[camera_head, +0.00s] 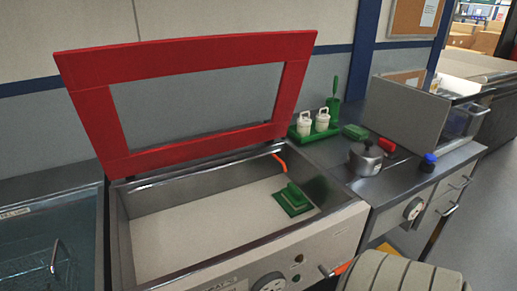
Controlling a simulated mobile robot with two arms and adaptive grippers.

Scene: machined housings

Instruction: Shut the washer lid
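The washer lid (92,110) is a red frame around a large see-through window. It stands raised and tilted back along the rear edge of the washer (325,231). The washer's basin is uncovered, with metal walls and a pale floor. A green stepped block (293,199) lies on the basin floor at the right. An orange bent piece (279,162) shows at the basin's back right corner. Neither of my grippers is in view.
Right of the washer, a counter holds a green tray (312,134) with two white canisters, a metal pot (366,158), a blue-capped container (428,162) and a metal box (407,109). A glass-topped unit (45,245) stands left. A beige ribbed shape (400,275) fills the bottom right.

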